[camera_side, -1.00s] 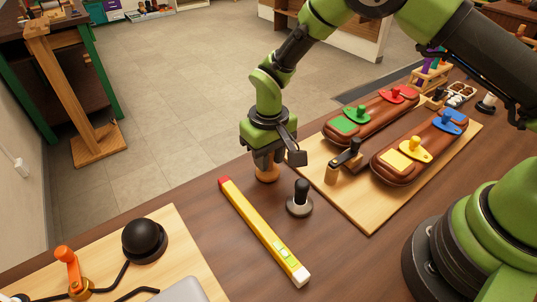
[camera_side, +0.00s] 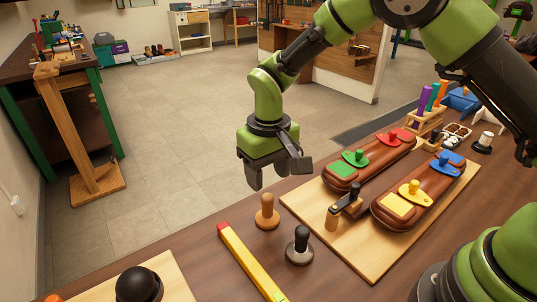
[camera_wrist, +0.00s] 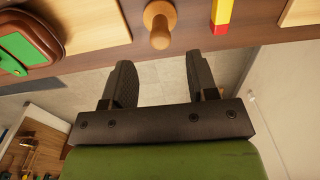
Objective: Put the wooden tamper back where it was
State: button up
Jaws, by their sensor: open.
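The wooden tamper (camera_side: 267,212), light brown with a rounded knob handle, stands upright on the dark wooden table. It is left of the saddle board and behind a black-handled tamper (camera_side: 299,245) with a metal base. In the wrist view the wooden tamper (camera_wrist: 160,22) shows at the top, beyond the fingertips. My gripper (camera_side: 268,180) is open and empty, raised above and apart from the wooden tamper. In the wrist view the two fingers (camera_wrist: 162,72) are spread with only floor between them.
A yellow level (camera_side: 250,262) with a red end lies left of the tampers. A board (camera_side: 370,262) bears two brown saddles with coloured pieces and a wooden-handled tool (camera_side: 345,207). A black dome (camera_side: 138,285) sits at the front left. The table's far edge is close behind the wooden tamper.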

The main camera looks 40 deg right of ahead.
jog(key=shift+r, duration=2.25)
notch_tip(320, 180, up, 10)
jog(key=m+t+y, duration=0.1)
jog(key=t, duration=0.1)
send_over(269, 197)
jog(key=s+d, duration=0.4)
jog(key=s+d+r+m+t, duration=0.1)
jog(key=s+d+r+t, duration=0.1)
jog(key=s+r, duration=0.3)
jog(key=s+d+m+t+y, duration=0.1)
jog(key=s+d+m+t, duration=0.1)
jog(key=s, duration=1)
jog(key=shift+s+d+r+t, duration=0.25)
jog(key=shift+d+r+t, duration=0.1)
jog(key=shift+t, duration=0.25)
